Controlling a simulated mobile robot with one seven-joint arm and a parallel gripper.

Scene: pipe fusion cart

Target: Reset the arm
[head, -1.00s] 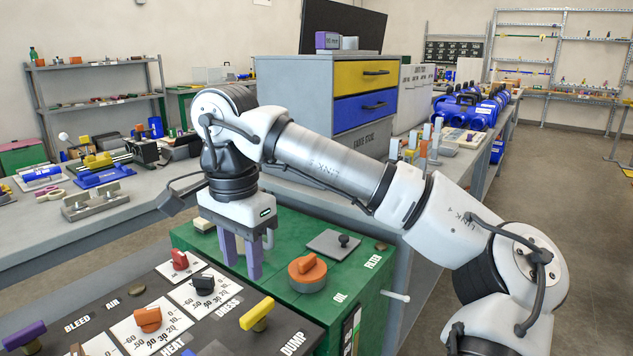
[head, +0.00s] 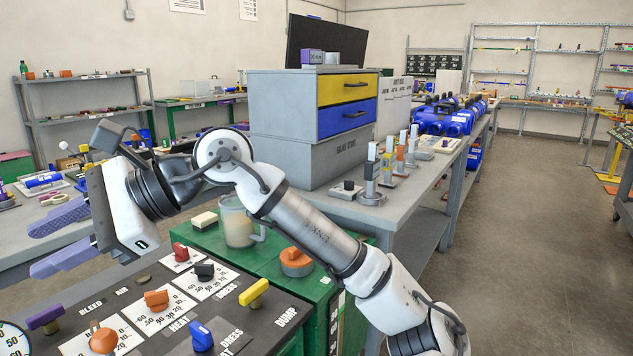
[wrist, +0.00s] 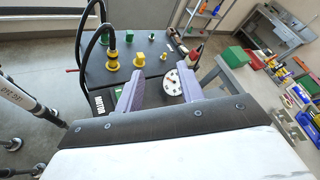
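My gripper (head: 33,250) is at the left of the head view, turned sideways with its two purple fingers pointing left. The fingers are well apart with nothing between them. My arm reaches across from the lower right with a bend near the middle. In the wrist view my gripper (wrist: 160,80) also shows two spread purple fingers, with a dark panel beyond them. The gripper is raised over the left side of the control panel (head: 125,292) and appears to touch nothing.
Behind stands a grey drawer unit (head: 260,115) with yellow and blue drawers. Small tools crowd the bench at left. Open floor (head: 500,210) lies at right.

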